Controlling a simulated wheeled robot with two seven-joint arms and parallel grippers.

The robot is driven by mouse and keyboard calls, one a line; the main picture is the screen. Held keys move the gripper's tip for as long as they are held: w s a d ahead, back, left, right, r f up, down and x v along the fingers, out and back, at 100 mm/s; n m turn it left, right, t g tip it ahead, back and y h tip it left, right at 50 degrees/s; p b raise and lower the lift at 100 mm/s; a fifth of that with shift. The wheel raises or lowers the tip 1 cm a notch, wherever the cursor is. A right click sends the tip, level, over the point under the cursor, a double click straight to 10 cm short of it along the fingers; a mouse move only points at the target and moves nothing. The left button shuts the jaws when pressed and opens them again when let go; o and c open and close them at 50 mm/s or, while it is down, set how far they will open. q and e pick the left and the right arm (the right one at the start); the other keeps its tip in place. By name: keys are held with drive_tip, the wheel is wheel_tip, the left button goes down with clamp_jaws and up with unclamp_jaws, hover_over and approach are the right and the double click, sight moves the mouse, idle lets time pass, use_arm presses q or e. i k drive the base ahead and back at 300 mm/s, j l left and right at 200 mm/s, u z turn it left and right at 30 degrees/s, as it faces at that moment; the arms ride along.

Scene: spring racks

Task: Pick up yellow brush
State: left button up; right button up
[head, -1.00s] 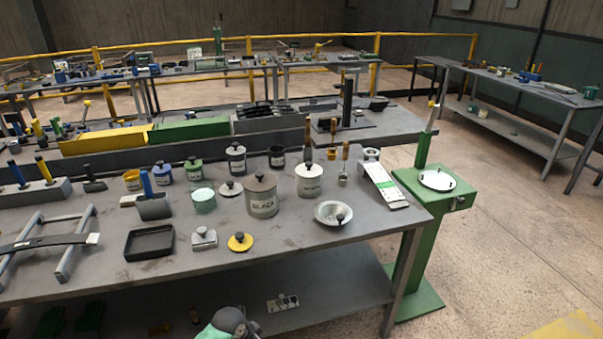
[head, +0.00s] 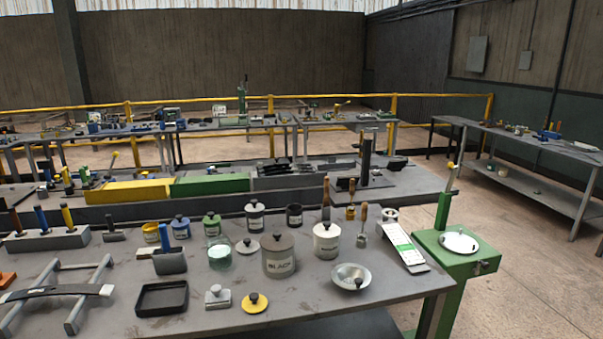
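A yellow upright handle (head: 67,215) stands at the right end of a grey holder block (head: 48,239) at the left of the near workbench. Its lower end is hidden in the block, so I cannot tell for sure that it is the yellow brush. A blue handle (head: 41,218) and a dark brown handle (head: 15,221) stand beside it in the same block. Neither of my grippers is in view.
The near workbench (head: 110,255) also holds a black tray (head: 162,298), a blue-handled scraper-like tool (head: 170,262), a pot labelled BLACK (head: 279,260), a white pot (head: 326,243) and a metal rack (head: 65,293). A green stand (head: 455,270) is at the right end.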

sight(66, 213)
drive_tip(key=u, duration=0.7)
drive_tip(key=i+u, duration=0.7)
drive_tip(key=u, duration=0.15)
